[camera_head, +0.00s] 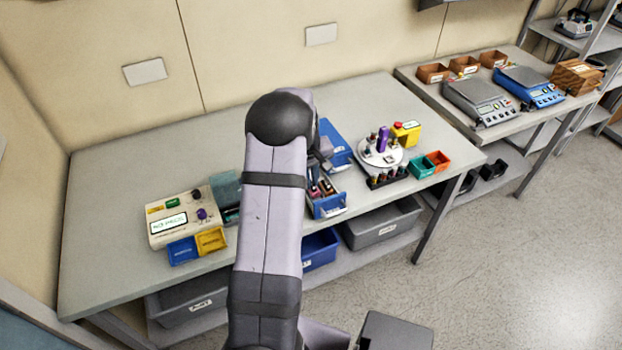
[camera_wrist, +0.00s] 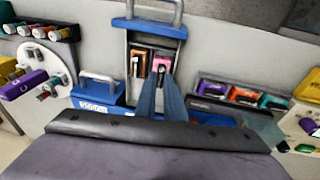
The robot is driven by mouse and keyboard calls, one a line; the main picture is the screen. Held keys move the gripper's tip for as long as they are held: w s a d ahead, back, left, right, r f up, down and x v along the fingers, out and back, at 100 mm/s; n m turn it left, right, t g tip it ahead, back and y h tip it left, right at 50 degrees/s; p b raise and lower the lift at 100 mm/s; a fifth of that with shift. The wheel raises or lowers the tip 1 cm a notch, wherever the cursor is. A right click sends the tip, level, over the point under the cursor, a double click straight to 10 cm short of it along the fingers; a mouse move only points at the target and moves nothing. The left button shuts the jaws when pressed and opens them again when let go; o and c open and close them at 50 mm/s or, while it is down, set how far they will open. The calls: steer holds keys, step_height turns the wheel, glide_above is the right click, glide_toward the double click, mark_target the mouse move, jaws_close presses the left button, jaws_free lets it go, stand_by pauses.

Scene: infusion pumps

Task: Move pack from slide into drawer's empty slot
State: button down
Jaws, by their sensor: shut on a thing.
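The open drawer has a blue front (camera_head: 330,206) and sticks out of a blue cabinet (camera_head: 338,148); its front also shows at the top of the wrist view (camera_wrist: 150,28). My gripper (camera_wrist: 161,72) reaches into or just above the drawer, shut on a pink-topped pack (camera_wrist: 163,58). A brown pack (camera_wrist: 138,63) lies beside it in the drawer's other column. The fingers hide the slots nearer the cabinet, and I cannot tell whether the held pack touches the drawer floor. The slide (camera_wrist: 228,105) carries purple, orange and teal packs; my arm partly hides it in the head view.
The cream pump (camera_head: 180,217) with blue and yellow bins (camera_head: 195,245) stands left on the table. A white round turntable (camera_head: 380,155) with bottles and a vial rack (camera_head: 388,178) stand right of the drawer. The table (camera_head: 120,180) is clear at the back left.

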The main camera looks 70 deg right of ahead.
steer(key=shift+f+b, duration=0.45)
steer(key=shift+f, duration=0.3)
stand_by(0.4)
steer(key=c, duration=2.2)
jaws_free()
steer(key=shift+r, duration=0.1)
steer(key=shift+d+p+v, duration=0.2)
steer(key=shift+p+v, duration=0.65)
steer(key=shift+v, duration=0.15)
steer(key=shift+o, duration=0.5)
steer(key=o, duration=0.5)
steer(key=shift+r, duration=0.1)
